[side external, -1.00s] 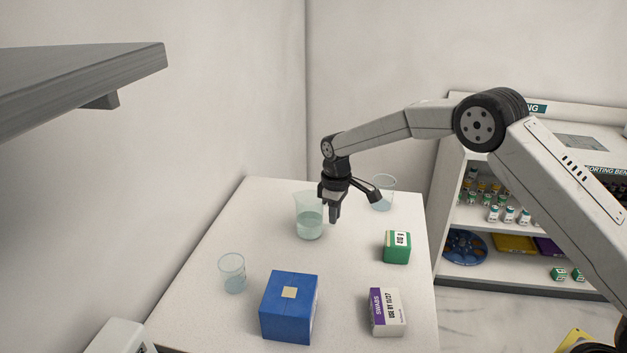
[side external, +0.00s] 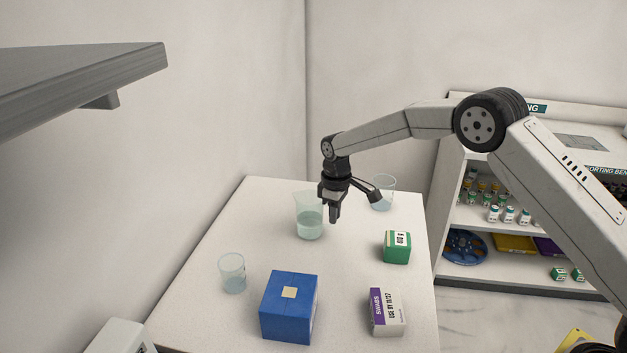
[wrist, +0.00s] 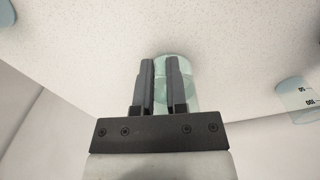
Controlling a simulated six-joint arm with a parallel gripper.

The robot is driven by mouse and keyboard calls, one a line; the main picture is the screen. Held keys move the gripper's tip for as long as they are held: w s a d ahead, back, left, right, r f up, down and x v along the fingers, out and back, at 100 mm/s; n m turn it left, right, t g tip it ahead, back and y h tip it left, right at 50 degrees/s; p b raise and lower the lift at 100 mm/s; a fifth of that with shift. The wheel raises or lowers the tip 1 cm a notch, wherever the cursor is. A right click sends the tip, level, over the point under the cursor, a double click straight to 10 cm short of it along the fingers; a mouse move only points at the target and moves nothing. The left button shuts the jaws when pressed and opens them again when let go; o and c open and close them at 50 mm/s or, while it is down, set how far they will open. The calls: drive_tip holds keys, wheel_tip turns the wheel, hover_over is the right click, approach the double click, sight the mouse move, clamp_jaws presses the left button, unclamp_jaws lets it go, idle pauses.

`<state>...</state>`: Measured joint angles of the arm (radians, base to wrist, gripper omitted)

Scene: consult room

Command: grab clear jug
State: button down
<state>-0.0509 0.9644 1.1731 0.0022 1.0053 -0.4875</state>
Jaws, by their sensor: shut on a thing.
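The clear jug (side external: 309,222) stands upright on the white table, with pale greenish liquid in its lower part. My gripper (side external: 335,212) points down at the jug's right side in the side view. In the wrist view, my gripper (wrist: 160,65) is shut on the jug (wrist: 188,88), its two dark fingers close together with a narrow gap. The fingers overlap the jug's near edge and hide part of it. I cannot tell which finger is inside the rim.
A clear beaker (side external: 382,194) stands behind my gripper, another (side external: 232,274) at front left. A green box (side external: 397,248), a blue box (side external: 288,312) and a white-purple carton (side external: 387,312) stand on the table (side external: 345,285). A grey shelf (side external: 80,85) juts in at upper left.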

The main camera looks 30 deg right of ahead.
drive_tip(key=shift+r, duration=0.35)
drive_tip(key=shift+r, duration=1.15)
drive_tip(key=shift+s+r, duration=0.1)
drive_tip(key=shift+r, duration=0.1)
drive_tip(key=s+r, duration=0.9)
drive_tip(key=s, duration=0.4)
drive_tip(key=shift+s+d+r, duration=0.25)
drive_tip(key=shift+s+d, duration=0.05)
drive_tip(key=shift+s, duration=0.1)
idle(0.8)
